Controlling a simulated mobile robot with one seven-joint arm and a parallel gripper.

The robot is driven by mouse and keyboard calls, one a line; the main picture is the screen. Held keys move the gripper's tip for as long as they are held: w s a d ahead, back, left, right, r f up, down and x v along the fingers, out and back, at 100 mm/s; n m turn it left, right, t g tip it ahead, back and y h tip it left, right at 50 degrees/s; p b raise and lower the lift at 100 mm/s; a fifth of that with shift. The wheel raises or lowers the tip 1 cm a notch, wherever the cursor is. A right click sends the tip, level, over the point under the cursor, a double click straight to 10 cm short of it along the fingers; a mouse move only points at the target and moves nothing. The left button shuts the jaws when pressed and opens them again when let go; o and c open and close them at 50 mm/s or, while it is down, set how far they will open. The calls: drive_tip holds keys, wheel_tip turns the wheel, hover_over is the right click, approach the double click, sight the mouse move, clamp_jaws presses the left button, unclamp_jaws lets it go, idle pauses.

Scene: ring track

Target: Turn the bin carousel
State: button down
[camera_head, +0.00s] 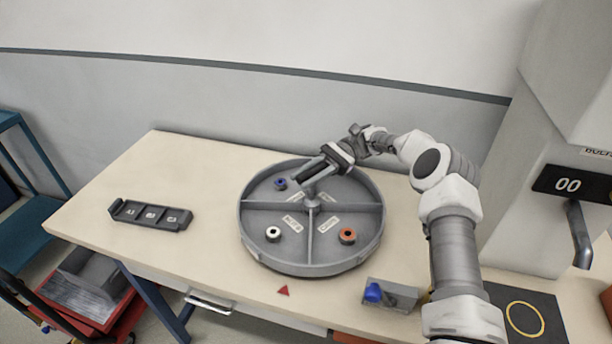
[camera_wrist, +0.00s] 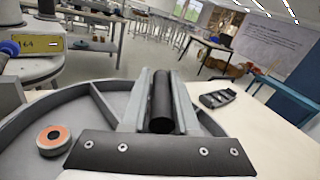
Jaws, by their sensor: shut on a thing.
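The bin carousel (camera_head: 374,240) is a round grey tray on the table, split by low walls into labelled compartments. A white spool (camera_head: 273,233) lies in the front left compartment, an orange spool (camera_head: 347,235) in the front right, and a blue one (camera_head: 280,184) at the back left. My gripper (camera_head: 306,180) is over the back part of the carousel, tilted down. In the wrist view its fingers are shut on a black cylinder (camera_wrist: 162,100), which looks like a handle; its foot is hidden. The carousel rim (camera_wrist: 50,103) and an orange spool (camera_wrist: 53,139) show there on the left.
A dark labelled tray (camera_head: 150,214) lies at the table's left. A red triangle (camera_head: 283,291) marks the table in front of the carousel. A grey holder with a blue part (camera_head: 372,292) stands front right.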

drive_tip(key=shift+w+a+r, duration=0.1)
drive_tip(key=shift+w+r, duration=0.05)
drive_tip(key=shift+r, duration=0.15)
drive_tip(key=c, duration=0.8)
unclamp_jaws()
drive_tip(key=shift+f, duration=0.1)
drive_tip(key=shift+o, duration=0.3)
drive_tip(key=shift+f, duration=0.1)
drive_tip(key=r, duration=0.2)
drive_tip(key=d+r, duration=0.1)
drive_tip(key=r, duration=0.1)
drive_tip(key=shift+r, duration=0.4)
drive_tip(key=s+d+r+p, duration=0.2)
drive_tip(key=d+r, duration=0.4)
drive_tip(key=d, duration=0.4)
drive_tip(key=shift+s+d+p, duration=0.25)
drive_tip(key=shift+s+p, duration=0.05)
drive_tip(key=shift+p, duration=0.55)
drive_tip(key=shift+r, duration=0.1)
